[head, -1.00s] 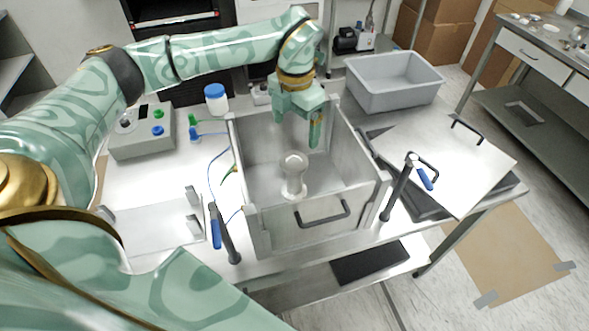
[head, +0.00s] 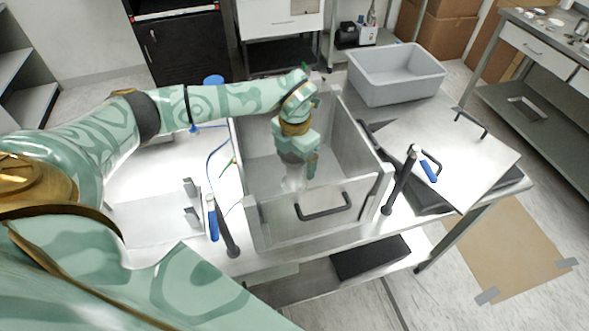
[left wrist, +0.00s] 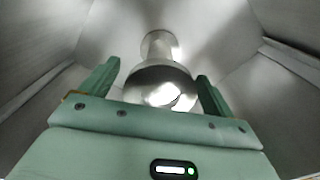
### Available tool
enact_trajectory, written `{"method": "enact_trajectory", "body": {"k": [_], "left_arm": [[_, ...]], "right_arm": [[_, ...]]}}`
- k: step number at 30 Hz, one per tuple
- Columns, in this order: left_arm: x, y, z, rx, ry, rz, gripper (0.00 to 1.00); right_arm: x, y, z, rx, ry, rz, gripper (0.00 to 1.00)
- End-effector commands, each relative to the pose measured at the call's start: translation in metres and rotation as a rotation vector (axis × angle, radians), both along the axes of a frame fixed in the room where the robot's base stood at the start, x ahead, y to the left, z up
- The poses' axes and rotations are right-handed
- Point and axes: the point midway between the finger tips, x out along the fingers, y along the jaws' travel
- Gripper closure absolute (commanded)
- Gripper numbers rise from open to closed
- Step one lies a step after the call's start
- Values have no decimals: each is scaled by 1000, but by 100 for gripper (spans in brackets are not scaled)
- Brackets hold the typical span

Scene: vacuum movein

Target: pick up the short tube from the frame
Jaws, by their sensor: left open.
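A pale metal tube-like piece (head: 291,184) stands inside the open grey box-shaped frame (head: 252,208); I take it for the short tube. In the left wrist view the piece (left wrist: 158,84) has a wide, shiny rounded near end and a narrower neck reaching to the floor. My left gripper (head: 299,171) is down inside the frame, over the piece and hiding much of it. In the left wrist view its open fingers (left wrist: 156,86) are on either side of the wide end. Whether they touch it I cannot tell. My right gripper is out of view.
The frame's walls surround my left gripper, with a black handle (head: 323,212) on the front. Clamps with blue grips (head: 213,218) stand at both front corners. A metal lid panel (head: 450,165) lies to the right, and a grey bin (head: 395,82) behind it.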

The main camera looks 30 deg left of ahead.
Motion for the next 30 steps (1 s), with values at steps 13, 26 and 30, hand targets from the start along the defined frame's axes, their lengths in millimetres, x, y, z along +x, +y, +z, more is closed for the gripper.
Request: {"method": "enact_trajectory", "body": {"k": [13,26,30], "left_arm": [[1,0,2,-1,-3,0,87],[2,0,48,-1,-8,0,87],[2,0,76,-1,-7,0,87]], "right_arm": [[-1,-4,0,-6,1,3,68],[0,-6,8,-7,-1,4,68],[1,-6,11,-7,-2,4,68]]}}
